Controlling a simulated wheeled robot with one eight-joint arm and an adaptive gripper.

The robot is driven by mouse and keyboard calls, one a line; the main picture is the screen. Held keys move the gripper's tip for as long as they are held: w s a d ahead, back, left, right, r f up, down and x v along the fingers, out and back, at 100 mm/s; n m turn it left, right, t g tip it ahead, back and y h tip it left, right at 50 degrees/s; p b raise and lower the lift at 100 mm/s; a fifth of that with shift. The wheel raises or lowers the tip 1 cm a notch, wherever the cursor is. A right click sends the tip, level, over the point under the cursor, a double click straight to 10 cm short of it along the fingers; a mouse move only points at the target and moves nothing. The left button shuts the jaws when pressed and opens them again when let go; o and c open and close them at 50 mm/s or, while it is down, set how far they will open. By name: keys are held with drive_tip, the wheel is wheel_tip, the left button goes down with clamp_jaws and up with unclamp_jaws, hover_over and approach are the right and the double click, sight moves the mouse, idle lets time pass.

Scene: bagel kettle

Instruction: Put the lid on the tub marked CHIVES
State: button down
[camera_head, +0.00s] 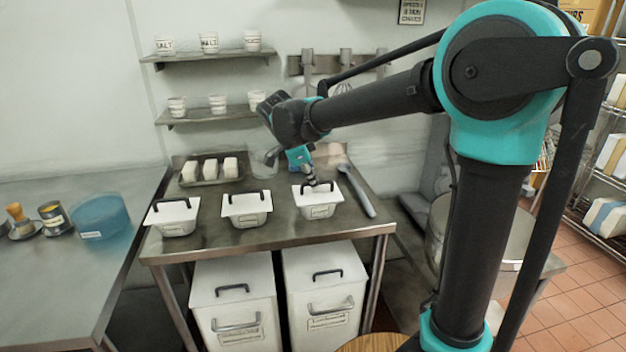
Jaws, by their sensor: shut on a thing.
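Three small white tubs stand in a row on a steel table, each with a white lid with a black handle over it: a left tub (174,229), a middle tub (246,221) and a right tub (318,212). Each has a front label too small to read, so I cannot tell which is marked CHIVES. My gripper (312,183) is at the handle of the right lid (328,196) and shut on it. The fingers hide part of that handle. The right lid lies at the top of its tub; I cannot tell whether it is fully seated.
The steel table (270,237) has a tray (212,180) of white blocks at the back left and a long grey utensil (357,190) right of the right tub. Two large lidded white bins (233,290) stand below. A side counter (60,275) holds a blue tub (101,216).

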drive_tip(key=c, duration=1.6)
unclamp_jaws()
drive_tip(key=shift+o, duration=0.2)
